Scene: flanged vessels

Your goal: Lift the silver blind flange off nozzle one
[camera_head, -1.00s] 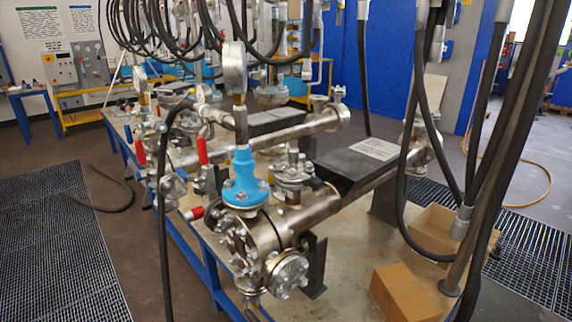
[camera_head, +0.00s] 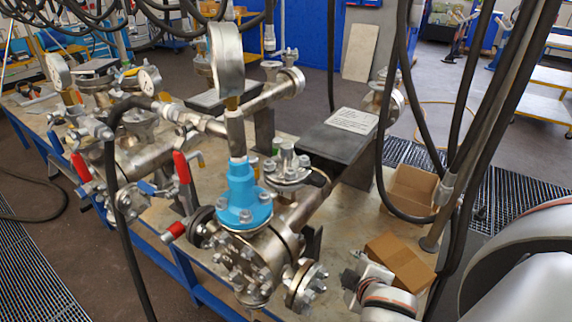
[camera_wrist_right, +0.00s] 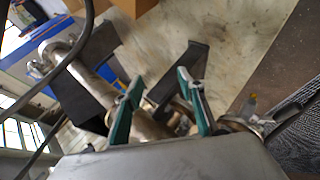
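A silver bolted flange (camera_head: 305,286) closes the short side nozzle at the front right of the steel vessel (camera_head: 285,225). Another silver bolted flange (camera_head: 288,172) sits on top, behind the blue fitting (camera_head: 240,195). I cannot tell which is nozzle one. My right gripper (camera_head: 353,287) is just right of the side flange, apart from it in the picture. In the right wrist view its two green-padded fingers (camera_wrist_right: 160,105) are spread, with part of the steel pipework beyond them and nothing clearly held. My left gripper is not in view.
A pressure gauge (camera_head: 226,60) stands above the blue fitting. Red-handled valves (camera_head: 183,168) are at left. Cardboard boxes (camera_head: 400,262) lie on the bench at right. Black hoses (camera_head: 395,150) hang between the vessel and my right arm. A dark plate (camera_head: 340,135) lies over the pipe behind.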

